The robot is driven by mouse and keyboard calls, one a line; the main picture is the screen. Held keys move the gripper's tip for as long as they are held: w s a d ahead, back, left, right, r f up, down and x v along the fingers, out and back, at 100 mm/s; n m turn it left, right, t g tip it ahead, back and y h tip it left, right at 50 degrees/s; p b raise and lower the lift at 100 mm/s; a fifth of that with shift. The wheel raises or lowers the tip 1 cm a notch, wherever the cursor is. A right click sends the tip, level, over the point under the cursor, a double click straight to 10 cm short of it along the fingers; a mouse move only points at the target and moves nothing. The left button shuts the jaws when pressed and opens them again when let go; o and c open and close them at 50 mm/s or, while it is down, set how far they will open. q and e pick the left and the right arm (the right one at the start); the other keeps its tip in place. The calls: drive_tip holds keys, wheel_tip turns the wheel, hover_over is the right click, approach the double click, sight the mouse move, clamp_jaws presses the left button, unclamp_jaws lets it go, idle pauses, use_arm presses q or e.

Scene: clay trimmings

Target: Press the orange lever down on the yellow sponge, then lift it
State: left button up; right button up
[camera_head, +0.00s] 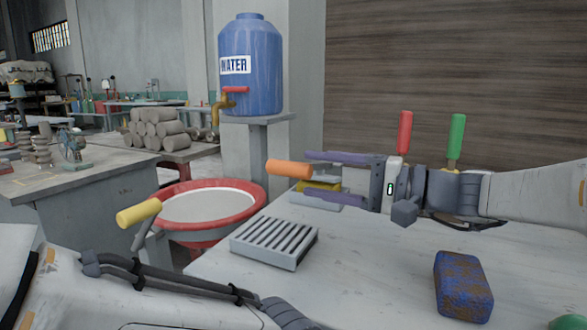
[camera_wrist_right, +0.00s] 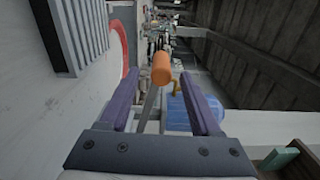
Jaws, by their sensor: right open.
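The orange lever (camera_head: 289,168) has a thick round handle, which sticks out to the left at the table's far-left part. The yellow sponge (camera_head: 325,186) shows only in part behind and between my right gripper's fingers. My right gripper (camera_head: 300,176) is open, its purple fingers pointing left, one above and one below the handle's level. In the right wrist view the orange handle (camera_wrist_right: 161,68) and its grey shaft lie between the two open fingers (camera_wrist_right: 158,78), with gaps on both sides. My left arm shows at the lower left, but its gripper does not.
A slotted grey grate (camera_head: 274,243) and a blue-brown block (camera_head: 463,286) sit on the white table (camera_head: 370,270). Red (camera_head: 404,132) and green (camera_head: 456,137) handles stand behind my right gripper. A yellow-handled lever (camera_head: 138,212) and a red-rimmed basin (camera_head: 255,200) are at left.

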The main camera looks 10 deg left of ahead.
drive_tip(key=shift+v, duration=1.25)
drive_tip(key=shift+r, duration=0.1)
